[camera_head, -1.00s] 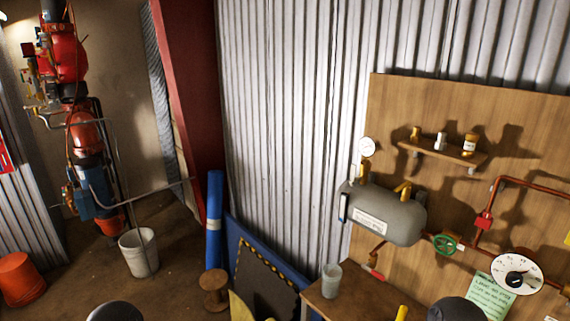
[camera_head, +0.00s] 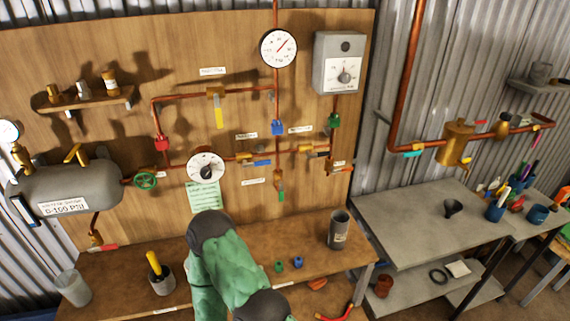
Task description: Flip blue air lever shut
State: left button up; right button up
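A blue lever (camera_head: 258,163) is on a brass valve on the middle horizontal copper pipe of the wooden board. It lies roughly along the pipe, to the right of the white dial (camera_head: 206,167). A small label (camera_head: 247,135) above it is too small to read. Only a green arm of mine with dark rounded joints shows at bottom centre, below the board's pipes.
A yellow lever (camera_head: 219,117), a black lever (camera_head: 319,155) and a green valve wheel (camera_head: 146,180) are on nearby pipes. The wooden bench (camera_head: 125,265) below carries a grey cup (camera_head: 339,230) and small blue and green pieces. A grey table (camera_head: 400,215) stands right.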

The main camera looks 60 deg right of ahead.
aim_at(265, 162)
jog(key=z, duration=1.75)
